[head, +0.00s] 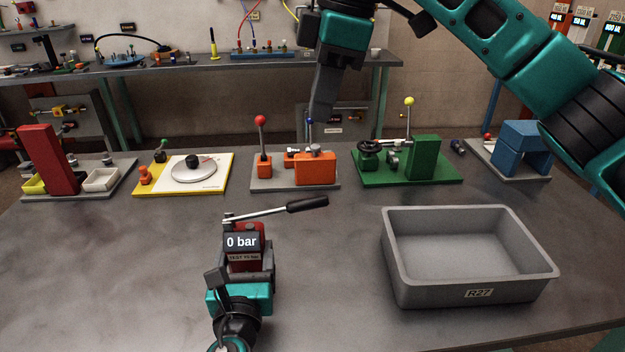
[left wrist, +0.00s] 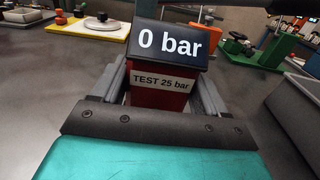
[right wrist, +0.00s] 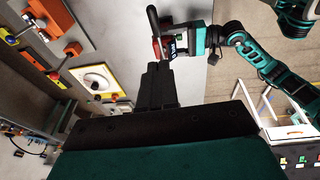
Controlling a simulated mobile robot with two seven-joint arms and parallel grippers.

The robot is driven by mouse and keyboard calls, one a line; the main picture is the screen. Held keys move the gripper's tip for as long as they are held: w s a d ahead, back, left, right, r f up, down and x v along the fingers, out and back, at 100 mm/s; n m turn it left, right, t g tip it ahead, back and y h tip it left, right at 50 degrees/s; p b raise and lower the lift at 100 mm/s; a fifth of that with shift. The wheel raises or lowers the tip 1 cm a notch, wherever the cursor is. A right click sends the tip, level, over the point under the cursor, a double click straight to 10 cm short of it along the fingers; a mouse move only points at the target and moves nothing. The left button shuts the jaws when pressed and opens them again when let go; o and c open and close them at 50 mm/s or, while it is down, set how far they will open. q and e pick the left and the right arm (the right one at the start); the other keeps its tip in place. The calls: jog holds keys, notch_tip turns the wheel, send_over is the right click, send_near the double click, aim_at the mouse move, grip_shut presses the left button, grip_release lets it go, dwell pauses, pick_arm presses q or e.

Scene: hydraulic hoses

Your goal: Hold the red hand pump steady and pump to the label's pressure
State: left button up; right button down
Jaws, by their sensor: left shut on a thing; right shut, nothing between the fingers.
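The red hand pump (head: 246,265) stands on the near table, left of centre. Its display (head: 241,241) reads 0 bar; in the left wrist view the label (left wrist: 160,82) below it reads TEST 25 bar. The pump lever (head: 270,212) slants slightly up to the right, ending in a black grip (head: 307,204). My left gripper (head: 247,272) is shut on the pump body, a finger on each side. My right gripper (head: 319,112) is shut and empty, pointing down above and beyond the lever, apart from it. The right wrist view shows its closed fingers (right wrist: 157,75).
A grey bin (head: 470,285) marked R27 stands right of the pump. Along the table's back are a yellow board (head: 215,180), an orange fixture (head: 315,170), a green fixture (head: 425,160) and a blue block (head: 520,150). The table between pump and bin is clear.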

jog(key=shift+f, duration=0.1)
send_over(308, 200)
jog(key=f, duration=1.2)
jog(key=shift+s+d, duration=0.2)
jog(key=shift+s, duration=0.1)
jog(key=shift+w+d+f, duration=0.15)
jog(key=shift+f, duration=0.65)
notch_tip(308, 200, down, 6)
jog(key=d+y, duration=0.2)
jog(key=y, duration=0.2)
jog(key=shift+y, duration=0.4)
jog(key=shift+f, duration=0.2)
jog(key=shift+r, duration=0.15)
